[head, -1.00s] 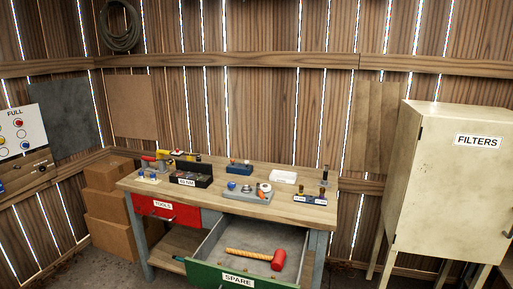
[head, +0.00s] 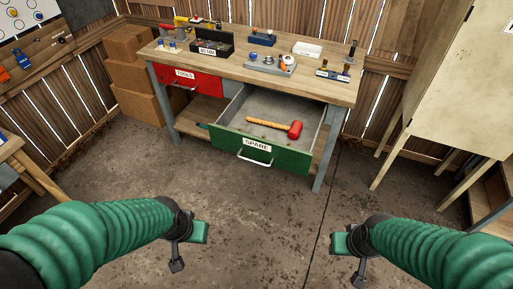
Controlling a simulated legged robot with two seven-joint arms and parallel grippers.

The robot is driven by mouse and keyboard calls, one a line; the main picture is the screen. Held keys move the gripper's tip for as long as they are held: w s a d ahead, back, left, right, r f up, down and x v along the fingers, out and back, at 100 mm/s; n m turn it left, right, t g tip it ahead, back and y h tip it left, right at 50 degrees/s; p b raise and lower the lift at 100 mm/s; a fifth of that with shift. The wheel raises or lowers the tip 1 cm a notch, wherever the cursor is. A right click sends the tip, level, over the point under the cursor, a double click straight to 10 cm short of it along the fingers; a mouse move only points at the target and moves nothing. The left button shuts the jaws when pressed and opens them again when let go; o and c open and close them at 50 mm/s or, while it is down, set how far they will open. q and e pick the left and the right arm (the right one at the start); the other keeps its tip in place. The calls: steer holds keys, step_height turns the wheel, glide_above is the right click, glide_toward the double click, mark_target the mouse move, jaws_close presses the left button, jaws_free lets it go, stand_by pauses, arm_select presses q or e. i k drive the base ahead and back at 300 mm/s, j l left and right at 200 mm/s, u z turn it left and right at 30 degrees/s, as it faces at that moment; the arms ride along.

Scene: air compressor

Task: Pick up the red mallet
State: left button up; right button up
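The red mallet (head: 294,130) lies in the open green drawer (head: 290,158) labelled SPARE, under the right part of the workbench. Its wooden handle points left and its red head is at the right. My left gripper (head: 188,250) is in front of the bench at lower left, well short of the drawer. My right gripper (head: 348,258) is at lower right, also apart from the drawer. Both look empty, with their finger parts spread apart.
The workbench (head: 215,67) holds a black box, a blue box, a white tray and small parts. A red drawer (head: 190,84) labelled TOOLS is beside the green one. Cardboard boxes (head: 137,85) stand left, a cream cabinet (head: 455,80) right. Open floor lies in front.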

mark_target(294, 130)
steer(key=i+u, duration=0.25)
steer(key=i, duration=0.2)
steer(key=i+l+u, duration=0.25)
steer(key=i, duration=0.25)
steer(key=i+l+u, duration=0.25)
steer(key=i, duration=0.2)
steer(key=i+l+u, duration=0.3)
steer(key=i, duration=0.1)
